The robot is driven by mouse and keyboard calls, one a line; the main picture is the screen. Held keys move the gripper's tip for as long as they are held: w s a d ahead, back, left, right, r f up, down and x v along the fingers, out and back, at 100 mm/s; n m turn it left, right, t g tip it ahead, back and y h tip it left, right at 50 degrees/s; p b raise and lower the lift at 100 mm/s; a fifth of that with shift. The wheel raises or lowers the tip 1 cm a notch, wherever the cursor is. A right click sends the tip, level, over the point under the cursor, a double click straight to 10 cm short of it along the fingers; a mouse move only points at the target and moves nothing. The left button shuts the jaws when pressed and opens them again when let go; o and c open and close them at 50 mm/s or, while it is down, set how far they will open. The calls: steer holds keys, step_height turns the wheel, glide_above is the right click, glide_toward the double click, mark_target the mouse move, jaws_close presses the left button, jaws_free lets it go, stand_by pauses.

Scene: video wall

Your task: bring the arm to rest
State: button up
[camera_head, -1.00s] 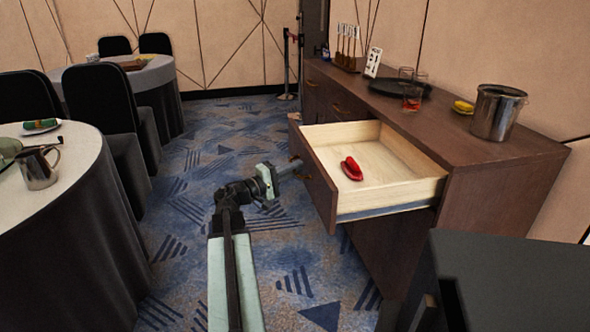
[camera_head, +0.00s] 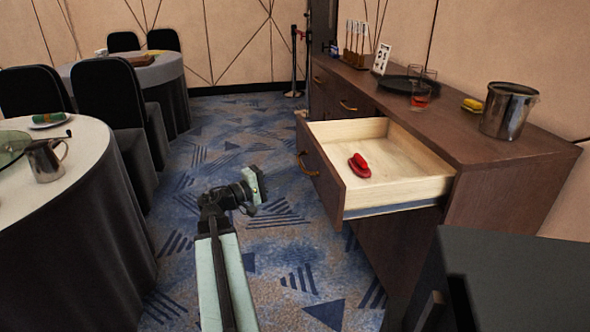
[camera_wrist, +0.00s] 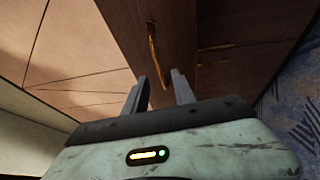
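My arm (camera_head: 222,275) reaches forward over the carpet at the lower middle of the head view. My gripper (camera_head: 257,184) is left of the open drawer and apart from it. In the wrist view its two fingers (camera_wrist: 160,90) stand apart with nothing held between them. A brass handle (camera_wrist: 157,55) on the wooden front shows beyond the fingers, not gripped. In the head view my fingertips are hard to make out.
The open drawer (camera_head: 435,189) juts from the brown sideboard (camera_head: 470,140) and holds a red item (camera_head: 359,166). A round table (camera_head: 88,190) and black chairs (camera_head: 113,100) stand left. A dark cabinet top (camera_head: 520,275) is at lower right. Carpet between is clear.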

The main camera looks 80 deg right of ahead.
steer(key=shift+w+a, duration=0.25)
steer(key=shift+a, duration=0.05)
